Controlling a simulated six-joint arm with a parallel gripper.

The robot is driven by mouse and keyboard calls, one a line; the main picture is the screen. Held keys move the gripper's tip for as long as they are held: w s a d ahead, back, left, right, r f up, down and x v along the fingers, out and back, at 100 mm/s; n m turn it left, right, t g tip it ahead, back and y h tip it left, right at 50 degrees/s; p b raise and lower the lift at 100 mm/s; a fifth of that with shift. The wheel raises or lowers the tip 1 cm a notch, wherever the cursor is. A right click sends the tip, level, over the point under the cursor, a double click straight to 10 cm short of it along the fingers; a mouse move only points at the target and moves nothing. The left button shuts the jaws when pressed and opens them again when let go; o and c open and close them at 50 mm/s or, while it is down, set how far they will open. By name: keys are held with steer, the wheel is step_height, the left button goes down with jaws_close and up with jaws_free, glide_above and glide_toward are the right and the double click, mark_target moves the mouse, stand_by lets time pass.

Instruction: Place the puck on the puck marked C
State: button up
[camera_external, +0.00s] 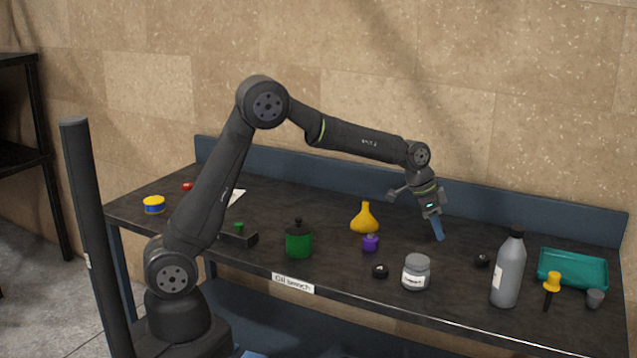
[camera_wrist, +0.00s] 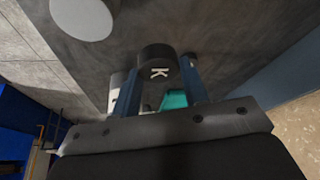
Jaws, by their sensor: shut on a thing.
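My gripper (camera_external: 438,238) hangs low over the right half of the bench, pointing down. In the wrist view its blue fingers (camera_wrist: 160,75) are shut on a dark puck with a white K (camera_wrist: 158,70). The held puck is hard to make out in the external view. Two black pucks are on the bench: one left of the grey jar (camera_external: 380,271) and one left of the bottle (camera_external: 482,260). Their letters are too small to read, so I cannot tell which is marked C.
A grey bottle (camera_external: 508,275), a yellow-handled tool (camera_external: 552,284), a small grey cup (camera_external: 595,298) and a teal tray (camera_external: 572,269) stand right.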

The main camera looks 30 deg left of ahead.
steer(key=shift+d+r, duration=0.25)
steer(key=shift+d, duration=0.05)
steer(key=r, duration=0.1)
glide_above(487, 257)
steer(key=a, duration=0.2)
steer(key=shift+m, duration=0.3)
steer(key=f, duration=0.9)
steer(key=shift+s+d+f, duration=0.2)
steer(key=shift+s+f, duration=0.05)
steer(key=shift+s, duration=0.15)
steer(key=shift+f, duration=0.1)
steer(key=o, duration=0.9)
steer(key=shift+f, duration=0.1)
steer(key=shift+o, duration=0.3)
